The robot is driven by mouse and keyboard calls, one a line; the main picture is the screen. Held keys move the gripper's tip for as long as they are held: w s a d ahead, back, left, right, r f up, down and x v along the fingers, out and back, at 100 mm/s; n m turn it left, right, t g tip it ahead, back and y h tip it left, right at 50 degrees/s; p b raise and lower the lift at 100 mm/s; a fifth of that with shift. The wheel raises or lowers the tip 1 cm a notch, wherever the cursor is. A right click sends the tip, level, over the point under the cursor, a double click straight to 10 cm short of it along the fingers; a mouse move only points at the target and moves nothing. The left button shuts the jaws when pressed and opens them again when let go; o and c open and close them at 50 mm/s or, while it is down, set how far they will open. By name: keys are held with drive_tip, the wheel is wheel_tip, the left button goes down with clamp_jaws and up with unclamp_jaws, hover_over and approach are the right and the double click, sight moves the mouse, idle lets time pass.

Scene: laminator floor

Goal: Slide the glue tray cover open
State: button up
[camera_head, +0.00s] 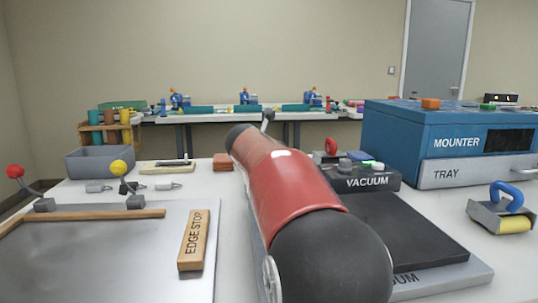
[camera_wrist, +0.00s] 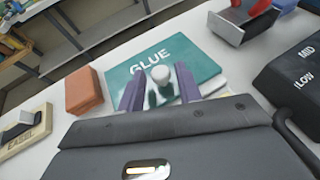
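The glue tray cover (camera_wrist: 200,58) is a flat teal plate marked GLUE in the wrist view. It lies on a pale tray, whose edge (camera_wrist: 212,86) shows at the near right. A round pale grey knob (camera_wrist: 160,75) stands up from the cover. My gripper (camera_wrist: 158,90) has its two purple fingers on either side of the knob, with a visible gap to each side of the knob's top. Contact lower down cannot be made out. In the head view my red and black arm hides the gripper and the tray.
An orange-brown block (camera_wrist: 84,91) stands left of the cover. A wooden easel block (camera_wrist: 25,132) lies further left. The dark vacuum box (camera_wrist: 293,75) is at the right, and a red-handled metal tool (camera_wrist: 240,22) is behind. The blue mounter (camera_head: 430,130) stands at the head view's right.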

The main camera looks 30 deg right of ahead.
drive_tip(key=shift+o, duration=0.6)
drive_tip(key=v, duration=0.8)
drive_tip(key=shift+w, duration=0.1)
